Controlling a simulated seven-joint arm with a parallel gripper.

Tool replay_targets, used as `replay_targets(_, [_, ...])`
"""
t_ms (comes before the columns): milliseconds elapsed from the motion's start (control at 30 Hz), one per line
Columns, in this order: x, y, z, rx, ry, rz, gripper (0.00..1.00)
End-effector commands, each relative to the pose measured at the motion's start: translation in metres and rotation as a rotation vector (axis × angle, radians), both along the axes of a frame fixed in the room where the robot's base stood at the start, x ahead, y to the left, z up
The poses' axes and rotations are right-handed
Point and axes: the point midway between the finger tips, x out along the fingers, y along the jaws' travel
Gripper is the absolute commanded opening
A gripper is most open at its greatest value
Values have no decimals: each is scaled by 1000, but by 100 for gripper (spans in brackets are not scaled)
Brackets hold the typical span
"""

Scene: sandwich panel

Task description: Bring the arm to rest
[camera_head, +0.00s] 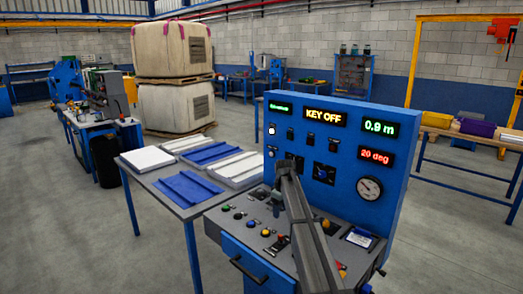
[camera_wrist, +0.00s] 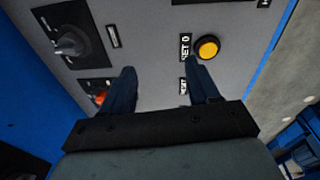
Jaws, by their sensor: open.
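My gripper (camera_wrist: 161,75) shows in the wrist view with its two dark fingers apart and nothing between them. It is over the grey sloped top of the blue control console (camera_wrist: 145,30). A yellow round button (camera_wrist: 207,47) labelled SET 0 is by the right fingertip. An orange-red control (camera_wrist: 100,98) is by the left finger, partly hidden. Whether the fingers touch the panel cannot be told. In the head view my grey arm (camera_head: 308,235) reaches over the console (camera_head: 235,262) and hides part of its top.
The console's upright blue panel (camera_head: 395,205) stands behind, with a KEY OFF display (camera_head: 325,116), 0.9 m and 20 deg readouts and a dial (camera_head: 369,188). A table (camera_head: 160,192) with white and blue panels (camera_head: 190,188) stands left. Open floor (camera_head: 80,245) lies at front left.

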Motion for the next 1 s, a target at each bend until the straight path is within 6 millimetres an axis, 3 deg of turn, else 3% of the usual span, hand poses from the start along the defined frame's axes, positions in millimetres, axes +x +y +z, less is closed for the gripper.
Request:
replay_targets(33, [-10,31,-9,5,-11,16,60])
replay_targets(300, [-52,175,-51,47,-82,71,60])
replay_targets(500, [-96,258,-82,83,-117,97,60])
replay_targets(600, [-123,285,-106,97,-118,96,60])
replay_targets(767, [-161,290,-154,101,-94,58,60])
replay_targets(867, [-182,275,-185,94,-65,19,60])
replay_targets(1000, [-213,239,-232,72,-12,-49,60])
